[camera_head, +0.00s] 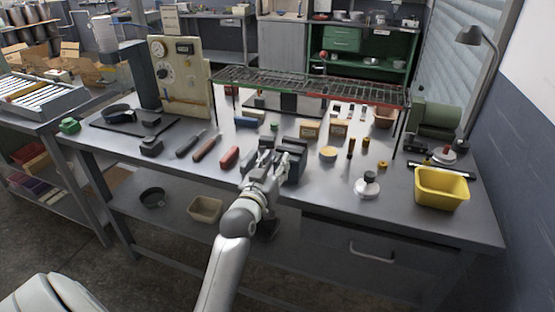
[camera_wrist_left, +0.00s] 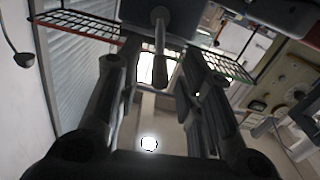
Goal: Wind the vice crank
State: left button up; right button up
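The vice (camera_head: 295,160) is a dark grey block at the front middle of the workbench. My left gripper (camera_head: 269,165) is right at its front and covers part of it in the head view. In the left wrist view, the vice body (camera_wrist_left: 185,30) shows dark at the top. Its crank (camera_wrist_left: 160,48) has a round grey hub and a short handle pointing down in the picture. The left gripper's two fingers stand apart on either side of the crank handle, with visible gaps, so they are open. The crank is hidden in the head view. My right gripper is not in view.
A wire rack (camera_head: 310,85) stands over the back of the bench (camera_head: 330,205).

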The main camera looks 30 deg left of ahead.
pick_arm(q)
jog(key=shift+x, duration=0.8)
jog(key=shift+d, duration=0.1)
grip_shut()
jog(key=shift+s, duration=0.1)
